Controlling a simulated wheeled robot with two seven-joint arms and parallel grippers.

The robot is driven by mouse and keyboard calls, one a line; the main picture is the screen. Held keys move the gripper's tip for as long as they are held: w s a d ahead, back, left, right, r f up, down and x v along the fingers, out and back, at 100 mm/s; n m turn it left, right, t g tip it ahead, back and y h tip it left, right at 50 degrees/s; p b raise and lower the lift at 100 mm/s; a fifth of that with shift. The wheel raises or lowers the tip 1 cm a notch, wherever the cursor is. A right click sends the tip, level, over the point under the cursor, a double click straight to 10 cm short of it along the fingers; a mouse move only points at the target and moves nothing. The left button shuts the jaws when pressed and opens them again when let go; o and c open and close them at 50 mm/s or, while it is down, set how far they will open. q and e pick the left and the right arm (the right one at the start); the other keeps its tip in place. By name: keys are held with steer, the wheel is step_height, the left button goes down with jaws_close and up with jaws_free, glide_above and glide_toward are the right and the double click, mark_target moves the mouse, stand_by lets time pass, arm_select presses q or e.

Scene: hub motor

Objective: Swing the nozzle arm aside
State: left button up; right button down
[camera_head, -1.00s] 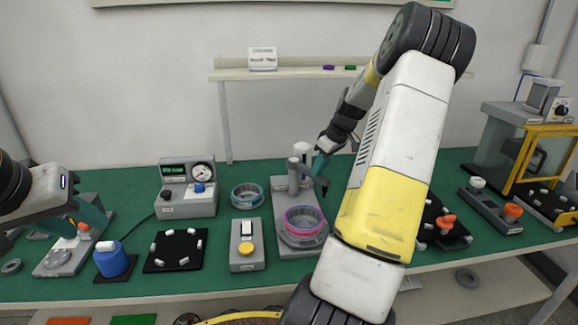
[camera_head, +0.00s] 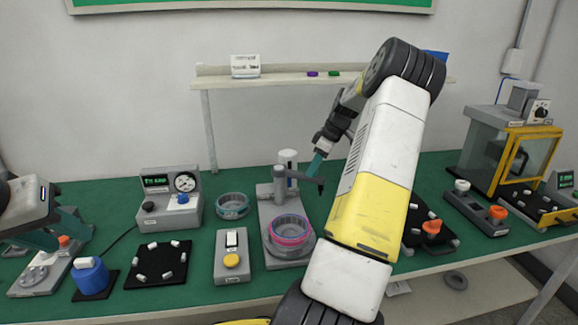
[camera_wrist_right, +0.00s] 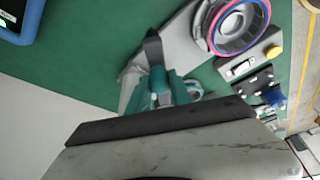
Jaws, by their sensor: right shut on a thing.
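The nozzle arm (camera_head: 302,178) is a dark grey bar reaching right from a grey post (camera_head: 279,188) on the dispensing stand. Its dark tip points down, to the right of the round holder (camera_head: 289,250). A pink and blue ring (camera_head: 289,228) sits in that holder and also shows in the right wrist view (camera_wrist_right: 211,28). My right gripper (camera_head: 317,168) has teal fingers shut on the nozzle arm near its outer end; the fingers also show in the wrist view (camera_wrist_right: 162,88). My left gripper (camera_head: 68,232) is at the far left, partly cut off; its opening is unclear.
A teal ring (camera_head: 232,206), a switch box with a yellow button (camera_head: 232,258) and a gauge box (camera_head: 168,200) stand left of the stand. A blue pot (camera_head: 90,279) and a black pad (camera_head: 158,266) lie farther left. A yellow-framed cabinet (camera_head: 510,150) stands right.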

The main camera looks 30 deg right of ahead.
steer(key=shift+w, duration=0.1)
steer(key=c, duration=1.2)
jaws_free()
steer(key=shift+f, duration=0.1)
steer(key=shift+o, duration=0.2)
steer(key=v, duration=0.8)
steer(key=shift+f, duration=0.1)
